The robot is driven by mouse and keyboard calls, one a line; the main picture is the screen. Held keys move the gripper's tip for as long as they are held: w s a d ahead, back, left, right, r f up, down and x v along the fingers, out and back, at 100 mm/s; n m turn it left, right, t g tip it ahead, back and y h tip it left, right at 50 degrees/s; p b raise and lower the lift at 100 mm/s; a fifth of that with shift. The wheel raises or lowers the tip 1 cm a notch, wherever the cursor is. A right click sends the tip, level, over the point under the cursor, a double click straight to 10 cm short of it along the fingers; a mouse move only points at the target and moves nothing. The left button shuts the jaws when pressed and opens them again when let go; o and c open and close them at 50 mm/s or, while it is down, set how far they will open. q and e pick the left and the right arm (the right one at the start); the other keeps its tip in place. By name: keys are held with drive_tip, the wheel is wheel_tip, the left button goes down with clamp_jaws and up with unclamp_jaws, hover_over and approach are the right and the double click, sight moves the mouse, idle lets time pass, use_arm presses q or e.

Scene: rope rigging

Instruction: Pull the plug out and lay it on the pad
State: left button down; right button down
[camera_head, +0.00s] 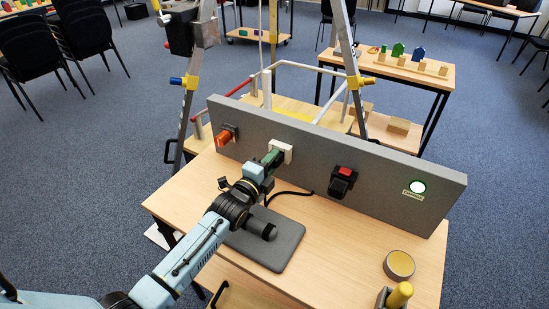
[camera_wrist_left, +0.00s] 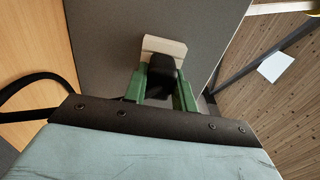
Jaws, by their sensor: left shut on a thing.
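The plug (camera_wrist_left: 162,76) is black and sits between the green fingers of my left gripper (camera_wrist_left: 161,92) in the left wrist view. The gripper is shut on it. The plug is at the front of a white socket (camera_wrist_left: 165,46) on the grey upright panel; I cannot tell how deep it sits. In the head view the socket (camera_head: 283,150) shows just beyond my left gripper (camera_head: 270,160), which mostly hides the plug. A black cable (camera_head: 287,193) curves down to the table. The dark grey pad (camera_head: 287,240) lies flat below my left arm, partly covered by it. My right gripper is out of view.
The grey panel (camera_head: 385,192) also bears an orange handle (camera_head: 226,136), a red-and-black switch (camera_head: 343,180) and a lit round button (camera_head: 417,187). A round tin-like object (camera_head: 399,264) and a yellow-handled item (camera_head: 398,295) stand at the table's right. Bare wood lies right of the pad.

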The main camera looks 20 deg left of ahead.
use_arm(q)
drive_tip(key=shift+s, duration=0.15)
idle(0.3)
drive_tip(key=shift+s+a+p, duration=0.15)
drive_tip(key=shift+s+p, duration=0.5)
drive_tip(key=shift+s, duration=0.2)
drive_tip(key=shift+s+a+p, duration=0.1)
drive_tip(key=shift+s+p, duration=0.55)
drive_tip(key=shift+s, duration=0.15)
drive_tip(key=s+d+r+n+y, duration=0.1)
drive_tip(key=s+d+r+y, duration=0.1)
drive_tip(key=s+r, duration=0.9)
drive_tip(key=shift+s+d+r+n+y+b, duration=0.3)
drive_tip(key=shift+d+r, duration=0.35)
drive_tip(key=shift+d, duration=0.1)
